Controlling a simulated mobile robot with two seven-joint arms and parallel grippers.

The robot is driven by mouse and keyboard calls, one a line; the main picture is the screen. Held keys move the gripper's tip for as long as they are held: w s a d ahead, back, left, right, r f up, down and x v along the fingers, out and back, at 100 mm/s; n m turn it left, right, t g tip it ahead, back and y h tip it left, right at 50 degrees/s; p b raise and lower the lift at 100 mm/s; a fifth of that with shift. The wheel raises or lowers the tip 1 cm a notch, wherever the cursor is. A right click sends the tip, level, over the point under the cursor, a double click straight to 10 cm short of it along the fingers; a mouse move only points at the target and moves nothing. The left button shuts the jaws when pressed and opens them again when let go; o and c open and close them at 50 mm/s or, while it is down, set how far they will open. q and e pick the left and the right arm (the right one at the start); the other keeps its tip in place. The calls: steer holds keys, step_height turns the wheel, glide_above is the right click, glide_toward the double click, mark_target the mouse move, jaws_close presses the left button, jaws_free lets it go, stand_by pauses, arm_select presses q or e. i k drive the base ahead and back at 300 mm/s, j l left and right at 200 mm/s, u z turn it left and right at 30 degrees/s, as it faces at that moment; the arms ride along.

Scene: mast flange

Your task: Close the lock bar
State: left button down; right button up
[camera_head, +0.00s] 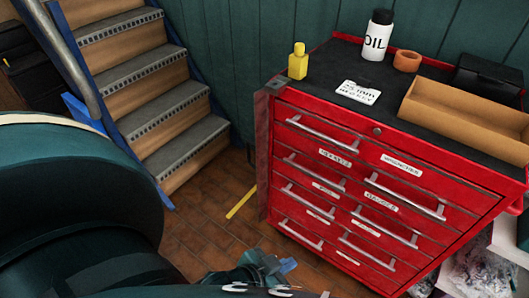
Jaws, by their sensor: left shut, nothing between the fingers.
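The red tool cabinet (340,215) stands at the right with several silver-handled drawers, all looking shut. The lock bar (263,160) looks to be the dull red upright strip along the cabinet's left front edge. It stands out at the left side and does not lie across the drawer fronts. My left gripper (283,266) is low at the bottom middle, in front of the cabinet's lower left corner. It is shut and empty, and appears apart from the bar. My right gripper is out of view.
Stairs (150,95) rise at the left. Brown tiled floor (205,222) lies between. Clutter fills the lower right.

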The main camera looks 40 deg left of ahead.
mark_target(260, 98)
steer(key=j+z, duration=0.1)
steer(key=j, duration=0.4)
steer(key=j+z, duration=0.15)
steer(key=j, duration=0.35)
steer(key=j+z, duration=0.1)
steer(key=j, duration=0.4)
steer(key=j+z, duration=0.15)
steer(key=j, duration=0.3)
steer(key=k+j+z, duration=0.1)
steer(key=j, duration=0.4)
steer(key=k+j+z, duration=0.15)
steer(key=j, duration=0.35)
steer(key=j+z, duration=0.1)
steer(key=j, duration=0.35)
steer(key=k+j+z, duration=0.15)
steer(key=j, duration=0.3)
steer(key=l+z, duration=0.2)
steer(key=z, duration=0.45)
steer(key=i+j, duration=0.05)
